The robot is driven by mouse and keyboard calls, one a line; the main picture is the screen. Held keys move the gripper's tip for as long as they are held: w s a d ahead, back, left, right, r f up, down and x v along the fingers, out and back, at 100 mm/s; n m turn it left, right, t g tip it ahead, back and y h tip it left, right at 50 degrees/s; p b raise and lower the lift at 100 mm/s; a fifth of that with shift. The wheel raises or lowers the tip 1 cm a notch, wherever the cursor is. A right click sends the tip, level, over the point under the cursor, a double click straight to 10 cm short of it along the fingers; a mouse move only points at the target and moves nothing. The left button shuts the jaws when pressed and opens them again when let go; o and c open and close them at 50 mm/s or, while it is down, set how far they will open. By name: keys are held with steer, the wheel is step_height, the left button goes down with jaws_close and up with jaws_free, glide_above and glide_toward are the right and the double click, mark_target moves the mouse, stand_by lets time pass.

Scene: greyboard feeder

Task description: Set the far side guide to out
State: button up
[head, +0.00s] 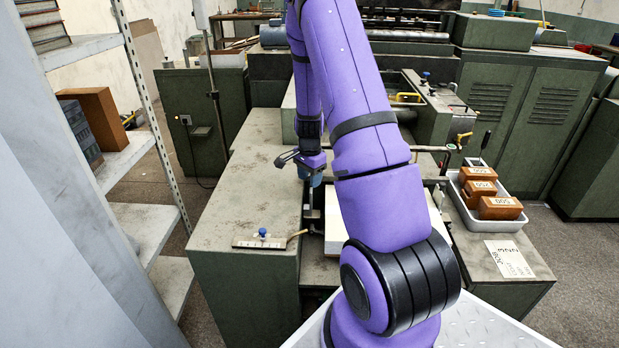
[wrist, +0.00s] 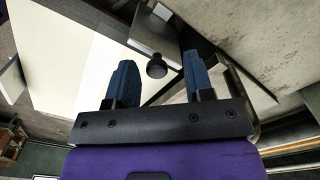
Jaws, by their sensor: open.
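My gripper (head: 315,180) points down over the left edge of the white board stack (head: 345,226) in the head view. In the wrist view its two blue fingers (wrist: 158,62) are open and apart. A black round knob (wrist: 156,69) on a grey metal plate (wrist: 153,35) shows between the fingertips, with no contact visible. The plate lies at the edge of the white stack (wrist: 65,50); it looks like a side guide, but I cannot tell its setting. My arm hides much of the feeder, and the guide cannot be made out in the head view.
A blue knob (head: 262,233) sits on a marked scale strip on the left bench (head: 225,215). Another blue knob (head: 426,75) is at the back. Shelves stand at left.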

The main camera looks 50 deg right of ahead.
step_height(320, 180, up, 11)
steer(key=shift+f, duration=0.2)
stand_by(0.7)
steer(key=s+a+r+n+t, duration=0.1)
steer(key=s+a+r+n, duration=0.25)
steer(key=a+r, duration=0.5)
steer(key=s+a+r+n+t, duration=0.2)
steer(key=a+r+n, duration=0.3)
steer(key=a+r, duration=0.35)
steer(key=s+a+r+n+t, duration=0.1)
steer(key=s+a+r+n, duration=0.3)
steer(key=s, duration=0.4)
steer(key=s+a+r+n+t, duration=0.1)
steer(key=s+a+r+n, duration=0.3)
steer(key=s+a+n, duration=0.2)
steer(key=s+a, duration=0.1)
steer(key=s, duration=0.1)
steer(key=shift+s+r, duration=0.2)
steer(key=shift+s, duration=0.2)
